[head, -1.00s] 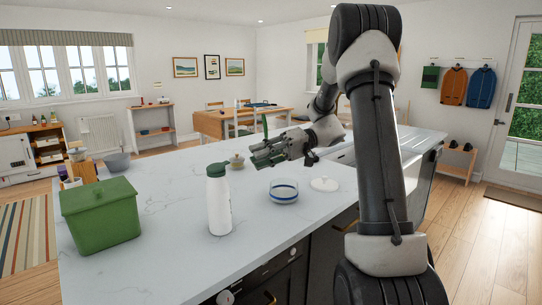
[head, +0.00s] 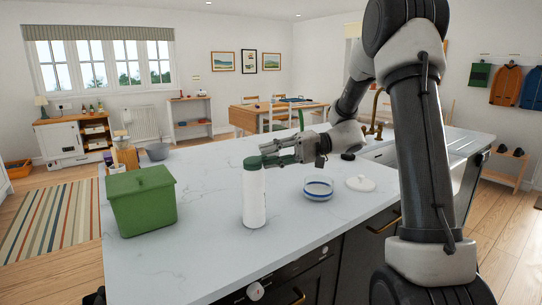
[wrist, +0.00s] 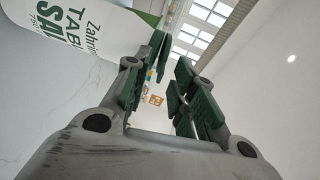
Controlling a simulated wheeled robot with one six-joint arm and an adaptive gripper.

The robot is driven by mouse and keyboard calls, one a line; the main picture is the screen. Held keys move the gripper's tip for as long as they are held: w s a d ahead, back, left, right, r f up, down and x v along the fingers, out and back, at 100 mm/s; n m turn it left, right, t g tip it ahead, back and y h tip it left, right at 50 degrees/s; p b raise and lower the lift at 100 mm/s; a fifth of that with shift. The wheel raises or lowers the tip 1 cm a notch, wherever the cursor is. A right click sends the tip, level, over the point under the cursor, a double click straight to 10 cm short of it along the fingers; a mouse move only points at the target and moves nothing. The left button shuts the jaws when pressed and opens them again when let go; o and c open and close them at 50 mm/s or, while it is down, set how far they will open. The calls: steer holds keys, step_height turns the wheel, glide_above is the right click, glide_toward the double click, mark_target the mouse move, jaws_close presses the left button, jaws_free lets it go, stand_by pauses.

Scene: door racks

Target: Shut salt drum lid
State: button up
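The salt drum (head: 254,198) is a tall white container with a dark green top, standing upright on the pale worktop. Its green lid (head: 252,163) sits at the top; I cannot tell whether a flap on it is raised. In the wrist view the drum's printed side (wrist: 80,32) fills the upper left, with a strip of green at its upper edge. My gripper (head: 268,157) reaches in from the right at lid height, its fingertips close beside the lid. I cannot tell whether they touch. In the wrist view my gripper (wrist: 167,75) has its fingers apart, with nothing between them.
A green lidded bin (head: 143,200) stands left of the drum. A blue-banded glass bowl (head: 318,188) and a white lid (head: 360,183) lie to its right. A grey bowl (head: 157,152) stands at the back left. The worktop's front middle is clear.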

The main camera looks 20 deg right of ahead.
steer(key=shift+c, duration=0.4)
jaws_close()
steer(key=shift+f+m+y, duration=0.4)
steer(key=shift+f+y, duration=0.3)
steer(key=shift+y, duration=0.2)
steer(key=shift+o, duration=0.4)
jaws_free()
steer(key=shift+r, duration=0.1)
